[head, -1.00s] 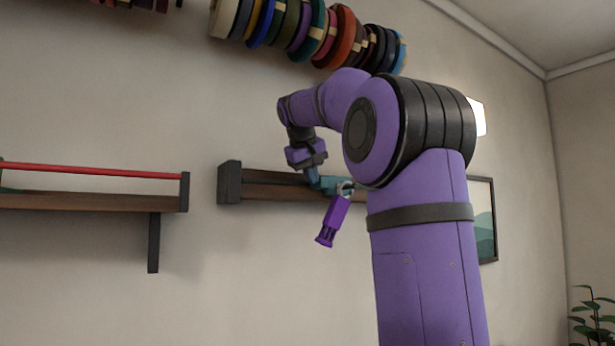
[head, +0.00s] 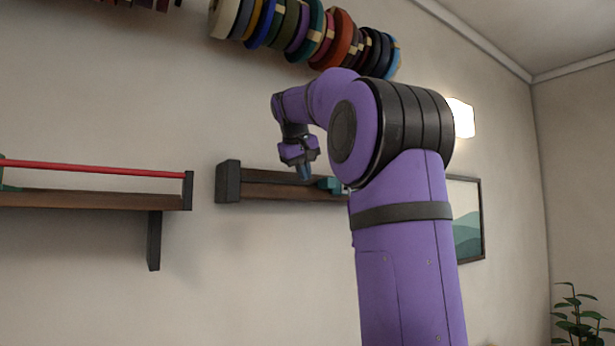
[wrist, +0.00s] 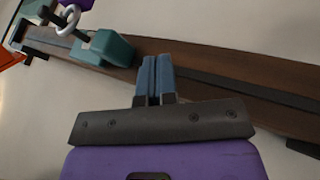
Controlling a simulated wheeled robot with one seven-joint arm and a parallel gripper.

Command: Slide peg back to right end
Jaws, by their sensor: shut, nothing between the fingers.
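The peg is a teal block (head: 330,185) on the dark wooden wall rail (head: 258,191), partly hidden behind my arm in the head view. In the wrist view the teal block (wrist: 106,47) sits on the rail (wrist: 205,62) towards its left end, with a pale ring (wrist: 68,20) at its far side and a bit of a purple part (wrist: 78,4) at the top edge. My gripper (head: 304,173) is just left of the block in the head view. Its blue fingers (wrist: 155,72) are together and empty over the rail, apart from the block.
A black end block (head: 228,182) closes the rail's left end; my arm hides the right end in the head view. A shelf (head: 90,200) with a red rod (head: 95,169) is at left. Colored spools (head: 305,35) hang above. A picture (head: 467,222) is at right.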

